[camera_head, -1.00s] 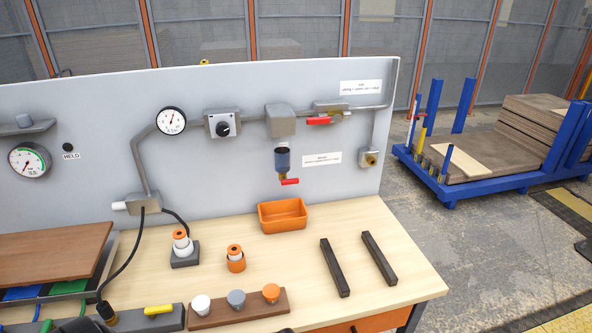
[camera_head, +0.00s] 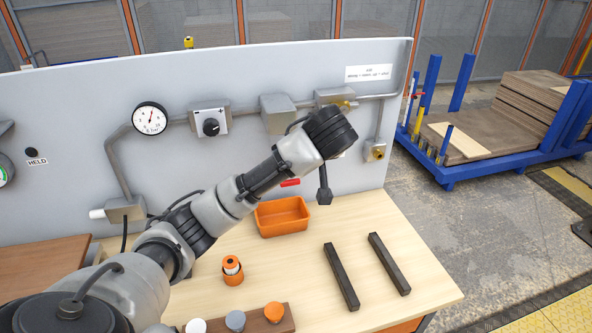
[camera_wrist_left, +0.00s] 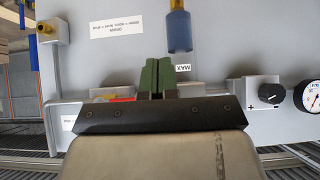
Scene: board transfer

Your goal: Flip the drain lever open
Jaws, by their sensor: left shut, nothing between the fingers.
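The red drain lever (camera_head: 290,183) sticks out sideways, roughly level, low on the panel above the orange bin. My left arm crosses in front of the panel, and its wrist covers the blue bowl above the lever in the head view. The left gripper (camera_wrist_left: 157,66) shows in the upside-down left wrist view, with its green fingers together and empty. It is beside the blue bowl (camera_wrist_left: 179,31), on the panel's right side of it. The drain lever is outside the wrist view. In the head view the fingers are hidden behind my wrist. My right gripper is not in view.
An orange bin (camera_head: 283,217) stands below the lever. A pressure gauge (camera_head: 150,118), a regulator knob (camera_head: 211,127) and pipes line the panel. A second red lever (camera_wrist_left: 125,92) is partly hidden behind the gripper. Two dark bars (camera_head: 341,276) lie on the bench (camera_head: 420,285).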

